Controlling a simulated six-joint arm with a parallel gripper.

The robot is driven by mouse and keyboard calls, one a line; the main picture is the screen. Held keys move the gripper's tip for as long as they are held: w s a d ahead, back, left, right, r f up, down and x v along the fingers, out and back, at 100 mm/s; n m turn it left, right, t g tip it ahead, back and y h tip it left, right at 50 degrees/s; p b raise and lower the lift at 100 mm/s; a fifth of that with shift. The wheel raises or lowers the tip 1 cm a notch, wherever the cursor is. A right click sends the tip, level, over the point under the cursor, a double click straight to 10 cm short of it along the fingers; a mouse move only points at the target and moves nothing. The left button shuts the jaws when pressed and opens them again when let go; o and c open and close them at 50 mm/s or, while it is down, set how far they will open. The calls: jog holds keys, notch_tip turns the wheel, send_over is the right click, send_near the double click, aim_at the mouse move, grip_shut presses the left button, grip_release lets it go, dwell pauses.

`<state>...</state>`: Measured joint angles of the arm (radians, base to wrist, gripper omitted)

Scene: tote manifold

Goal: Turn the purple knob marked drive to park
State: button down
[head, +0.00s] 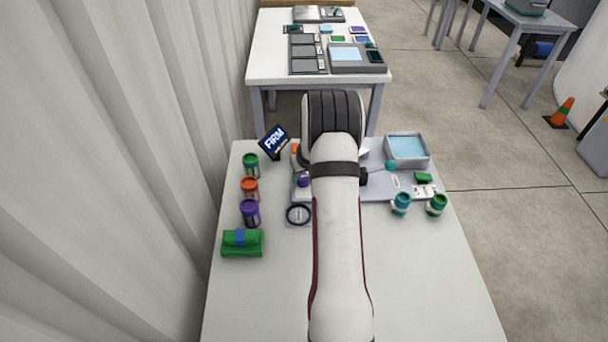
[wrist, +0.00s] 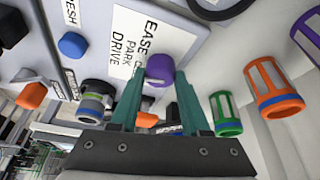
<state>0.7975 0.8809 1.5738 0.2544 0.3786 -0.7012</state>
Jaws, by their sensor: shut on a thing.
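The purple knob (wrist: 160,69) stands on a light panel in the wrist view, beside a white label (wrist: 150,42) that reads EASE, PARK and DRIVE. My gripper (wrist: 157,82) has its two teal fingertips on either side of the knob, shut on it. I cannot tell which word the knob points at. In the head view the purple knob (head: 303,181) shows just left of my arm, and the gripper itself is hidden behind the arm.
A blue knob (wrist: 72,45) and an orange knob (wrist: 32,95) are on the panel. Green (head: 250,166), orange (head: 250,189) and purple (head: 249,213) jars line the table's left side. The table front (head: 430,280) is clear.

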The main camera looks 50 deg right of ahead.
jog(key=shift+m+h, duration=0.3)
jog(key=shift+m, duration=0.7)
jog(key=shift+c, duration=1.9)
grip_release()
jog(key=shift+r, duration=0.1)
jog(key=v, duration=1.5)
jog(key=shift+a+r, duration=0.2)
jog(key=shift+r, duration=0.15)
jog(key=shift+w+a, duration=0.1)
